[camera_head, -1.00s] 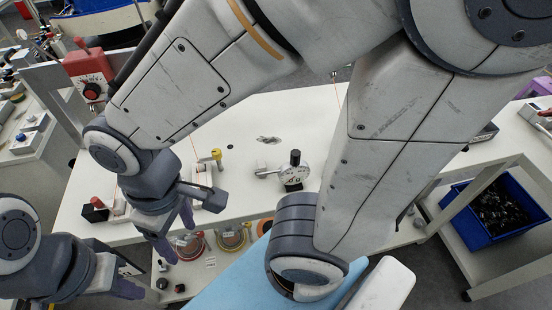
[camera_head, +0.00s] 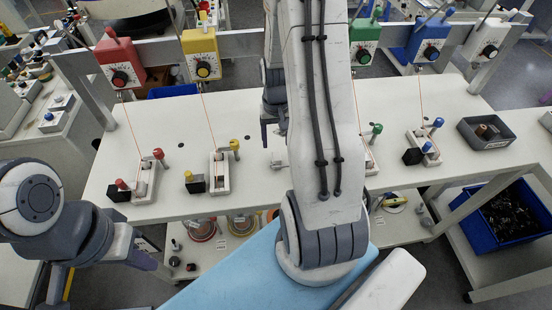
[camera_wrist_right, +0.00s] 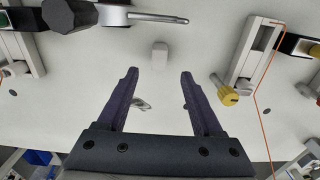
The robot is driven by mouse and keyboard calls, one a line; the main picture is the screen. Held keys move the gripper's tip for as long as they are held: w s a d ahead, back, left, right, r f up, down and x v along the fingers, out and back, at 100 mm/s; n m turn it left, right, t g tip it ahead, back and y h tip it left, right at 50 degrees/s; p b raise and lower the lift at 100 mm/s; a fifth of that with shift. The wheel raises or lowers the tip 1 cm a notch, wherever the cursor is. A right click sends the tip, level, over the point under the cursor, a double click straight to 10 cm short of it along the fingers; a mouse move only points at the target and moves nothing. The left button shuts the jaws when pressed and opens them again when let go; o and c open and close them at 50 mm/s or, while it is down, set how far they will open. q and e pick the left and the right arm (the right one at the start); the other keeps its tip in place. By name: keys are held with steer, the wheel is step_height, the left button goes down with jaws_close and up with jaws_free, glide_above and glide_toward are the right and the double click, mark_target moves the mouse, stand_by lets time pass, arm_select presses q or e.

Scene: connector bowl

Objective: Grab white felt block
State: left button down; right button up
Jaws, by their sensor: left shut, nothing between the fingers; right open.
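A small white block (camera_wrist_right: 159,55), which looks like the felt block, stands on the white table in the right wrist view. It lies just beyond and between my right fingertips (camera_wrist_right: 159,73), with no contact visible. My right gripper is open and empty. In the head view my right gripper (camera_head: 273,133) hangs over the middle of the table, partly hidden by my own arm, and I cannot make out the block there. My left gripper (camera_head: 143,260) is shut and empty at the lower left, in front of the table edge.
Red (camera_head: 119,62), yellow (camera_head: 202,55), green (camera_head: 364,44) and blue (camera_head: 428,43) dial units hang on the back rail with cords. Lever fixtures stand along the table (camera_head: 240,108). A grey bin (camera_head: 487,131) sits right. A metal lever (camera_wrist_right: 145,17) lies near the block.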

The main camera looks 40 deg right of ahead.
mark_target(276, 155)
steer(key=shift+f, duration=0.85)
steer(key=f+p, duration=0.1)
steer(key=f, duration=0.1)
steer(key=f+p, duration=0.1)
steer(key=f, duration=0.1)
steer(key=shift+w+d, duration=0.2)
steer(key=shift+f, duration=0.75)
jaws_close()
